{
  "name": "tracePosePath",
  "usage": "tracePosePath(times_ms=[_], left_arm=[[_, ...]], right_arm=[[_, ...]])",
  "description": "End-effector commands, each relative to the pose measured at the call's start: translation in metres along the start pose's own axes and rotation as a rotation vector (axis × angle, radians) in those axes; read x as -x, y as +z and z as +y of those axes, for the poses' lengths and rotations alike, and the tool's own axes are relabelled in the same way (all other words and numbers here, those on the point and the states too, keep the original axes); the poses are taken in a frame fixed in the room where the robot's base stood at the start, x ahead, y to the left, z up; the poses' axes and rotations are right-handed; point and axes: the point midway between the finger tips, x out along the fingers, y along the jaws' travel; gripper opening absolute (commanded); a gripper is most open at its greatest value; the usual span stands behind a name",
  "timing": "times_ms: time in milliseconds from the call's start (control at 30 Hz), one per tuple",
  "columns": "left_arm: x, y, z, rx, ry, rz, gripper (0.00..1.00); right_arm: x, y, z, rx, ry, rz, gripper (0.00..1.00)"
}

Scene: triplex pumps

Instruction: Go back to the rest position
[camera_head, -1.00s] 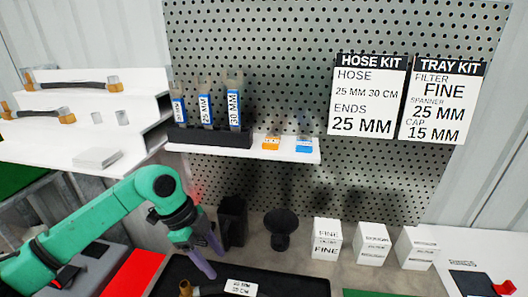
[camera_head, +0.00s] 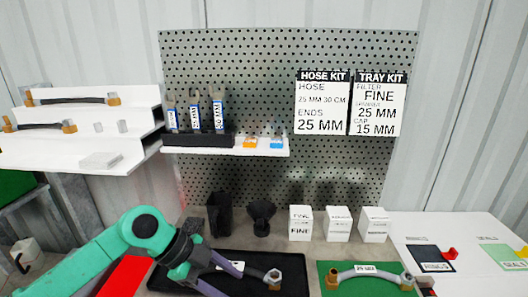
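My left arm comes in from the lower left. Its gripper (camera_head: 226,282) has two purple fingers spread apart, in front of the left part of the black tray (camera_head: 300,262). My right gripper is not in view.
A green mat (camera_head: 388,291) with a labelled hose lies right of the tray. A white stepped shelf (camera_head: 75,140) is at left, a white table (camera_head: 460,228) at right.

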Motion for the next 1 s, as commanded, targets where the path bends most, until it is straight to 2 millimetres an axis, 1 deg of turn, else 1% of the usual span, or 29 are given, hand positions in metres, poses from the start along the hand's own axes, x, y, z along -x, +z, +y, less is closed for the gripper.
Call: tracePosePath(times_ms=[33,67,133,167,200,267,300,367,400,433,467,500,533,567,600,667,700,767,800,867,900,967,1000], left_arm=[[-0.006,-0.015,-0.002,-0.031,-0.022,0.062,0.57],[-0.008,-0.025,-0.004,-0.053,-0.043,0.103,0.57],[-0.013,-0.052,-0.010,-0.101,-0.103,0.215,0.57],[-0.013,-0.064,-0.013,-0.121,-0.136,0.267,0.57],[-0.013,-0.083,-0.018,-0.146,-0.188,0.343,0.57],[-0.007,-0.111,-0.027,-0.172,-0.289,0.470,0.57],[0.002,-0.128,-0.035,-0.176,-0.373,0.556,0.57],[0.021,-0.149,-0.050,-0.158,-0.532,0.683,0.57],[0.039,-0.157,-0.063,-0.119,-0.661,0.759,0.57],[0.055,-0.156,-0.074,-0.070,-0.771,0.803,0.57],[0.071,-0.149,-0.086,-0.006,-0.887,0.832,0.57],[0.091,-0.130,-0.099,0.107,-1.039,0.840,0.57],[0.102,-0.108,-0.107,0.207,-1.145,0.819,0.57],[0.110,-0.080,-0.112,0.316,-1.236,0.776,0.57],[0.114,-0.041,-0.113,0.462,-1.327,0.694,0.57],[0.109,0.015,-0.103,0.665,-1.399,0.544,0.57],[0.100,0.050,-0.090,0.788,-1.412,0.433,0.57],[0.082,0.095,-0.064,0.949,-1.389,0.271,0.57],[0.069,0.118,-0.043,1.039,-1.353,0.170,0.57],[0.051,0.145,-0.013,1.145,-1.284,0.041,0.57],[0.040,0.158,0.007,1.200,-1.232,-0.033,0.57],[0.025,0.172,0.035,1.268,-1.151,-0.129,0.57],[0.016,0.179,0.053,1.306,-1.096,-0.184,0.57]], right_arm=[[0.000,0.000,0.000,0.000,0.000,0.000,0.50],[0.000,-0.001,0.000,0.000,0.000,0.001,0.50],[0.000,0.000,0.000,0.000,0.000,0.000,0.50],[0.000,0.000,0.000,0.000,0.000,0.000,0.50],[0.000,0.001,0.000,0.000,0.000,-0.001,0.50],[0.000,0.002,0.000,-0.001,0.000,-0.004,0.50],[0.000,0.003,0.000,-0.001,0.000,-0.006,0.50],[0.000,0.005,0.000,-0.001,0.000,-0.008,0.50],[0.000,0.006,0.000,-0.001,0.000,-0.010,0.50],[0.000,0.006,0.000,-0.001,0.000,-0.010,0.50],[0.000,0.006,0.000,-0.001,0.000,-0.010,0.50],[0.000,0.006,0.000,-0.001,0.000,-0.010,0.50],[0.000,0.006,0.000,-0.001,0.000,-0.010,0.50],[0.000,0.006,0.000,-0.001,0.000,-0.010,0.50],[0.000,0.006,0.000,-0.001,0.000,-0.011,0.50],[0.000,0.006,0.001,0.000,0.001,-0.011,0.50],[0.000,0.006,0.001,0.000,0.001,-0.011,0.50],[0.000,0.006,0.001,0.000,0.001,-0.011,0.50],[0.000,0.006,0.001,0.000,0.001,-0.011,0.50],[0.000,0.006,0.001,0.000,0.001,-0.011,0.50],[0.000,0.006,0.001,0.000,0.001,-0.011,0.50],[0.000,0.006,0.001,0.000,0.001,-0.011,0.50],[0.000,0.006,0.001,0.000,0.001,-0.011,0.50]])
